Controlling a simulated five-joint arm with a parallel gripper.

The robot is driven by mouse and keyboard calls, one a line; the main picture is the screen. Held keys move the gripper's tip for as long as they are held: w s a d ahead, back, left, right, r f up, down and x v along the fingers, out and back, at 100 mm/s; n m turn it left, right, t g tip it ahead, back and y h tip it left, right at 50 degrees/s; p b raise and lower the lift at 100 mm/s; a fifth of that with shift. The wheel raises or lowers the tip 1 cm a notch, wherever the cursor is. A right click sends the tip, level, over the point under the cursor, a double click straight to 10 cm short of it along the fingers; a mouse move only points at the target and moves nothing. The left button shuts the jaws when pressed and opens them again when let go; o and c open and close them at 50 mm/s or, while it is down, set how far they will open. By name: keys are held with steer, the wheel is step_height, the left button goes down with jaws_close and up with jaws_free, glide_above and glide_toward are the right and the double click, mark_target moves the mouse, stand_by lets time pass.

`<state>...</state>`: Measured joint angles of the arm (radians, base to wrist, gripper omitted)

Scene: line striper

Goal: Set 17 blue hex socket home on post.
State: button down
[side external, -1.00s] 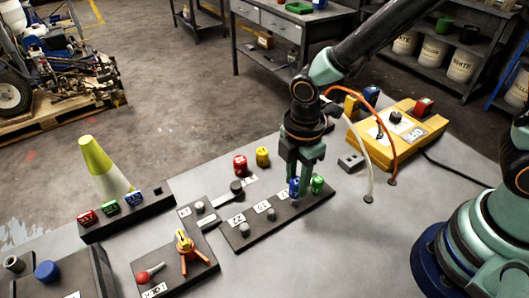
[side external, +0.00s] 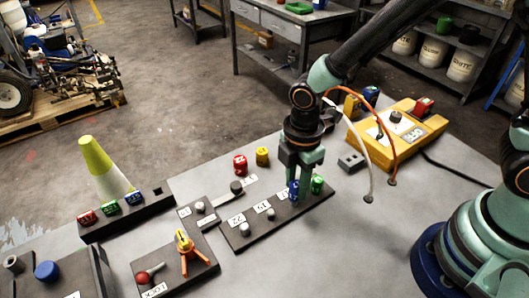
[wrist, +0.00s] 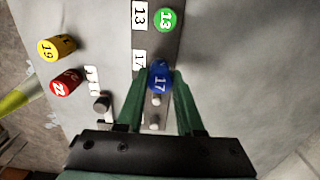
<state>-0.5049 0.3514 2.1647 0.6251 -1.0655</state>
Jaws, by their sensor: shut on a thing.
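The blue hex socket marked 17 (side external: 293,190) is between the fingers of my gripper (side external: 298,182), which is shut on it. In the wrist view the blue socket (wrist: 160,76) sits between the green fingertips (wrist: 160,84), its number facing the camera. It is in line with the dark post rail (side external: 240,241), beside the label 17 (wrist: 139,62). The post beneath it is hidden, so I cannot tell how far down it sits. The green socket 13 (side external: 317,184) stands at the rail's right end.
Two bare posts (side external: 244,230) (side external: 271,214) show on the rail. A red socket 22 (side external: 240,166) and yellow socket 19 (side external: 262,157) stand loose behind it. A yellow case (side external: 405,150), grey block (side external: 352,161) and hoses are to the right.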

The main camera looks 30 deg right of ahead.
steer(key=shift+f, duration=1.2)
stand_by(0.6)
steer(key=shift+c, duration=2.3)
jaws_free()
steer(key=o, duration=0.3)
steer(key=shift+r, duration=0.15)
steer(key=shift+r, duration=3.4)
